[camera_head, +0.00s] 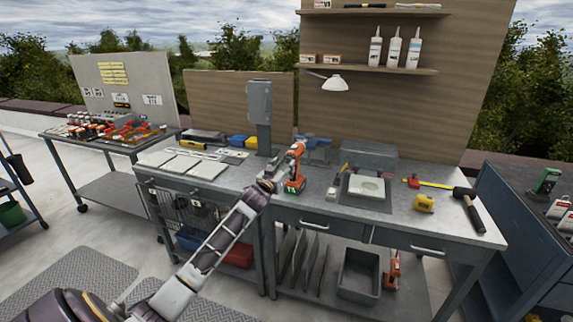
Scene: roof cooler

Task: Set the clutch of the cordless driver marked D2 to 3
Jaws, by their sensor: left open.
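An orange cordless driver (296,163) stands upright on the grey workbench (330,208), left of the middle. My left gripper (270,182) is open, close to the left side of this driver; I cannot tell whether it touches. The wrist and gripper are small here, and the fingers are hard to make out. A similar orange tool (392,270) stands on the lower shelf under the bench. No D2 mark and no clutch numbers can be read at this size. My right gripper is out of view.
Flat pale panels (206,170) lie to the left. A grey post with a box (260,102) rises behind. A lamp (333,84) hangs above.

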